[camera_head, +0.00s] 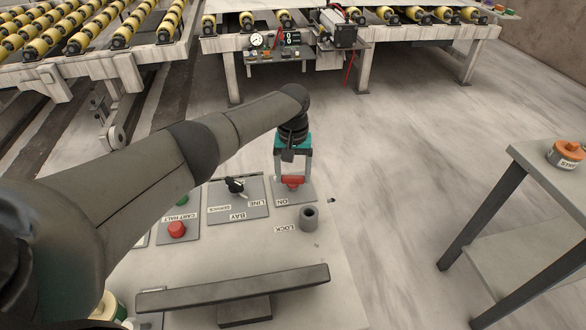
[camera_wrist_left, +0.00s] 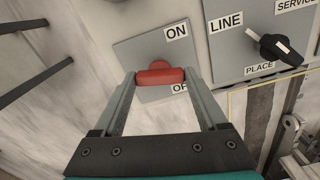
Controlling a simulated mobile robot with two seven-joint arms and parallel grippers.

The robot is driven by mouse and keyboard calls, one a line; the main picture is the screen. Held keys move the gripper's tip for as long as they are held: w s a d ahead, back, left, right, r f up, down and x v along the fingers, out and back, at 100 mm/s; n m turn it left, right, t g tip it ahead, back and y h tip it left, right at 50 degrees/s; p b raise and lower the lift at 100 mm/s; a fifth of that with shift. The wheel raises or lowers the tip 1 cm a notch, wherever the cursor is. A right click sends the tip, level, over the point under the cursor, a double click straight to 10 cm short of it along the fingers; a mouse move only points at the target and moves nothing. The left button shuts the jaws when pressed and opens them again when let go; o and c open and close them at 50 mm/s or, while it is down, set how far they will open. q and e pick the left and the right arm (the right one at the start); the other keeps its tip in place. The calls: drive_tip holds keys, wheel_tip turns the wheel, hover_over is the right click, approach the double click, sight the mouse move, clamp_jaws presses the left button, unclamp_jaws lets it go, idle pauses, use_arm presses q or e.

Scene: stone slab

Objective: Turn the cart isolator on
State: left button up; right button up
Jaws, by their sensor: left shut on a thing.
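The cart isolator is a red handle (camera_head: 292,182) on a small grey plate (camera_head: 307,194) at the back right of the console. In the left wrist view the red handle (camera_wrist_left: 160,77) lies crosswise between the finger ends, with a round red hub behind it. An ON label (camera_wrist_left: 176,31) is above right of it and a partly hidden OFF label (camera_wrist_left: 180,88) is below right. My left gripper (camera_head: 293,177) reaches down from above and is shut on the handle. I cannot tell which label the handle points to. My right gripper is not in view.
Left of the isolator is a black selector knob (camera_head: 235,186) marked LINE and BAY. A red button (camera_head: 177,229) is farther left. A dark grey cylinder (camera_head: 309,218) by the LOCK label stands in front. A side table (camera_head: 558,172) is at right; roller conveyors are behind.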

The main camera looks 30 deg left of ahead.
use_arm(q)
drive_tip(key=m, duration=0.2)
drive_tip(key=shift+m+p, duration=0.3)
drive_tip(key=shift+m, duration=0.1)
drive_tip(key=m, duration=0.4)
drive_tip(key=shift+m, duration=0.3)
drive_tip(key=m, duration=0.4)
drive_tip(key=shift+m, duration=2)
drive_tip(key=shift+w, duration=0.1)
drive_tip(key=o, duration=1.3)
